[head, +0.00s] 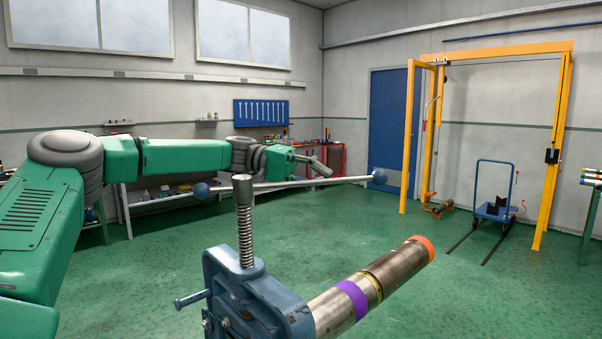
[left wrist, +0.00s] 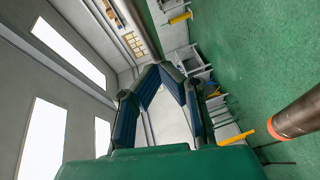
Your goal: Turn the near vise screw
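The near vise (head: 250,300) is blue and stands at the bottom centre of the head view, holding a steel pipe. Its upright threaded screw (head: 245,230) rises from the top. A long thin handle bar (head: 285,185) with a blue ball at each end crosses the screw head, its right end farther out. My left gripper (head: 318,166) shows just above the middle of the bar in the picture; contact cannot be told. My right gripper is out of view.
The steel pipe (head: 395,272) has purple and yellow bands and an orange end, and juts towards the right. Behind stand a yellow gantry frame (head: 560,100), a blue cart (head: 492,208) and workbenches along the wall. Green floor (head: 450,290) is clear right of the pipe.

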